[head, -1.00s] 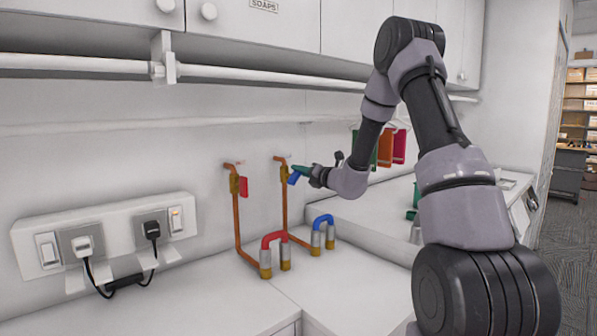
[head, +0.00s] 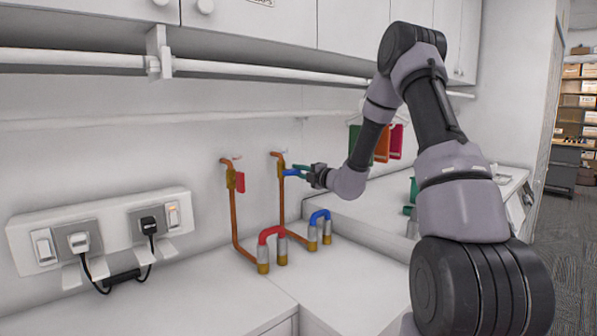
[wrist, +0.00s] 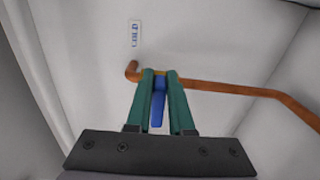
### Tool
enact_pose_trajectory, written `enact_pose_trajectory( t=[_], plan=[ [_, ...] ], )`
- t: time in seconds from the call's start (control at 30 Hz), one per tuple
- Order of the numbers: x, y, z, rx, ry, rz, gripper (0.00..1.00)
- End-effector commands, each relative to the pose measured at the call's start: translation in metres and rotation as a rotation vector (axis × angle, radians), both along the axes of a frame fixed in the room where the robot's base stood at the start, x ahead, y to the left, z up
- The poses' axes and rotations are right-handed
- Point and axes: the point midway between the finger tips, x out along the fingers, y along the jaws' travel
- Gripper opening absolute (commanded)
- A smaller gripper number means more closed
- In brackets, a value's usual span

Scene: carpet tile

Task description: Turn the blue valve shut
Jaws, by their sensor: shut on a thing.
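The blue valve handle (head: 291,173) is on the right copper pipe (head: 281,208) at the wall. It now points roughly level, out from the pipe toward my gripper (head: 300,171). In the wrist view the blue handle (wrist: 158,104) lies between the two green fingers of my gripper (wrist: 160,80), which are shut on it. A label reading COLD (wrist: 135,34) is on the wall above the pipe bend. The fingers hide part of the brass valve body. The red valve handle (head: 240,182) hangs down on the left copper pipe (head: 234,218).
A power strip with plugs (head: 100,230) is on the wall at left. A white rail (head: 270,71) runs above. Coloured cloths (head: 382,146) hang at right.

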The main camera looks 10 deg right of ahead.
Motion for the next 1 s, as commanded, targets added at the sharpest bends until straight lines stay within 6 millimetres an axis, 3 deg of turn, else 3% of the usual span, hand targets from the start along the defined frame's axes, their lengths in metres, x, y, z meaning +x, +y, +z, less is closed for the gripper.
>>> enact_pose_trajectory(
  t=[0.63, 0.67, 0.73, 1.0],
  plan=[
    [-0.0003, -0.0011, -0.0030, 0.045, 0.029, -0.001, 0.00],
    [-0.0003, -0.0011, -0.0031, 0.045, 0.029, -0.002, 0.24],
    [-0.0003, -0.0011, -0.0030, 0.045, 0.029, -0.001, 0.50],
    [-0.0002, -0.0005, -0.0021, 0.045, 0.027, -0.001, 0.50]
  ],
)
